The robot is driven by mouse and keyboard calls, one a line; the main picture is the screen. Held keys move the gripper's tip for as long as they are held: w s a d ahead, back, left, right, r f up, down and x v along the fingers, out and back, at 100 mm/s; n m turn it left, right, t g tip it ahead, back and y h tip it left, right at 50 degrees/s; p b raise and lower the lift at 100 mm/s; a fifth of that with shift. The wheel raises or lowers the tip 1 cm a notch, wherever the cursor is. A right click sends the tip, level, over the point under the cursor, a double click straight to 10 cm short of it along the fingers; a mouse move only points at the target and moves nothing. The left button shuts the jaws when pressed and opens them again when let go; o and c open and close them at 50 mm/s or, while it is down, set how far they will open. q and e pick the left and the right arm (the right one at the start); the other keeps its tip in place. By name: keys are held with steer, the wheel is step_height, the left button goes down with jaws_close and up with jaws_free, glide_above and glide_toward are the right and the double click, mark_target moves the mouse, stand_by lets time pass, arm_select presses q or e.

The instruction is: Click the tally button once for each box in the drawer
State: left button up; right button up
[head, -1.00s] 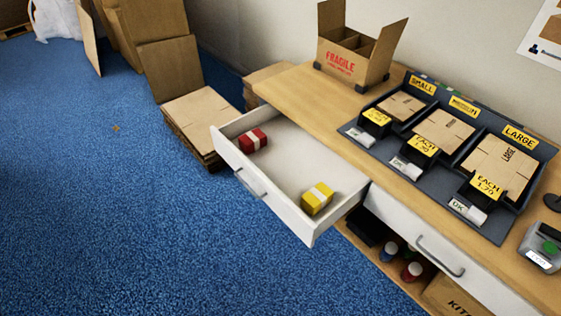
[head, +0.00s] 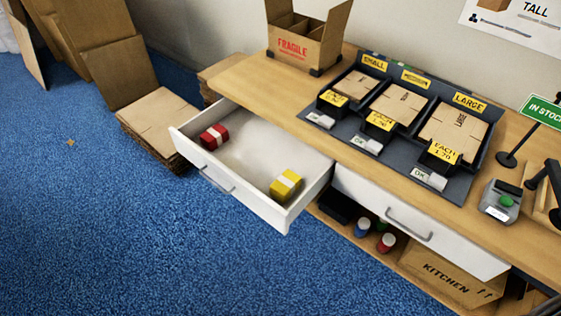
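The open drawer (head: 236,201) at the left of the counter holds two boxes. A red box with a white band (head: 214,137) lies near its left end. A yellow box with a white band (head: 286,185) lies near its right front corner. The tally device (head: 498,207) is a grey unit with a green button (head: 506,201) on top and a small white display, too small to read. It stands on the counter at the right. Neither of my grippers can be made out in the head view.
The counter (head: 238,88) carries a FRAGILE carton (head: 302,48), a dark rack (head: 390,157) of flat cartons and an IN STOCK sign (head: 543,109). A closed drawer (head: 420,226) sits right of the open one. Flat cardboard (head: 158,121) is stacked on the blue carpet left of the drawer.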

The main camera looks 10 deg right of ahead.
jaws_close()
steer(key=shift+d, duration=0.15)
stand_by(1.2)
